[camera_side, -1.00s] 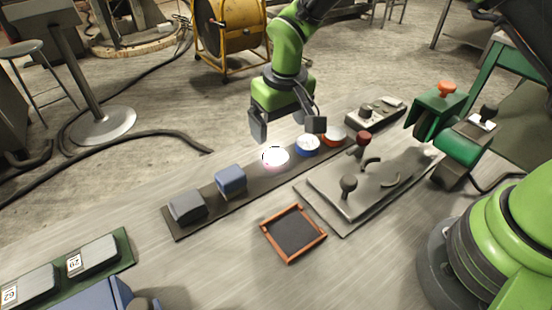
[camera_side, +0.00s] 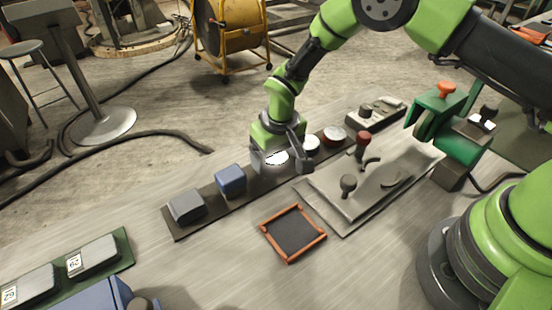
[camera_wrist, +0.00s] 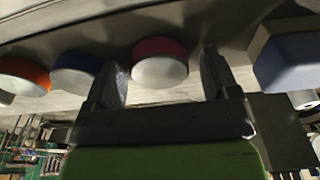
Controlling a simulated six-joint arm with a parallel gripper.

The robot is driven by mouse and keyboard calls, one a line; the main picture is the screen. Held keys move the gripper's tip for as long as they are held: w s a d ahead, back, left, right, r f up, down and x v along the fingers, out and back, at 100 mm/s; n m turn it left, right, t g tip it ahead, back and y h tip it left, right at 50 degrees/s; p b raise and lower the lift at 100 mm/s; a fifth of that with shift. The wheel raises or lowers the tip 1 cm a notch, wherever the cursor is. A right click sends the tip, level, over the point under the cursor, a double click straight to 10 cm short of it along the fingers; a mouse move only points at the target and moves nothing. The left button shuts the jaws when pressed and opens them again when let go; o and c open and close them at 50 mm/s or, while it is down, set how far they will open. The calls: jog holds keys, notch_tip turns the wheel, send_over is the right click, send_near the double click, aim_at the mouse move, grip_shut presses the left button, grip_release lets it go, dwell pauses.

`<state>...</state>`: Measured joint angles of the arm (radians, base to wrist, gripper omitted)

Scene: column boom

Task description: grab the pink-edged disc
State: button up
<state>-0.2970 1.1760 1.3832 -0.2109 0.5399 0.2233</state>
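The pink-edged disc (camera_wrist: 160,64) has a pale face and a pink rim in the wrist view. It sits on the dark strip, between the two fingers of my gripper (camera_wrist: 163,70). In the side view the pale disc (camera_side: 276,158) is partly hidden by my gripper (camera_side: 278,160), which is down around it. The fingers are apart, and a gap shows between the disc and each finger in the wrist view, so my gripper is open.
A blue-edged disc (camera_wrist: 76,74) and an orange-edged disc (camera_wrist: 24,76) lie to one side, the blue one close to a finger. A blue block (camera_side: 231,180) and a grey block (camera_side: 187,206) are on the dark strip (camera_side: 208,207). An empty wood-framed tray (camera_side: 293,233) lies in front.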

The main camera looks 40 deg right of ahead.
jog(key=c, duration=1)
jog(key=shift+r, duration=0.15)
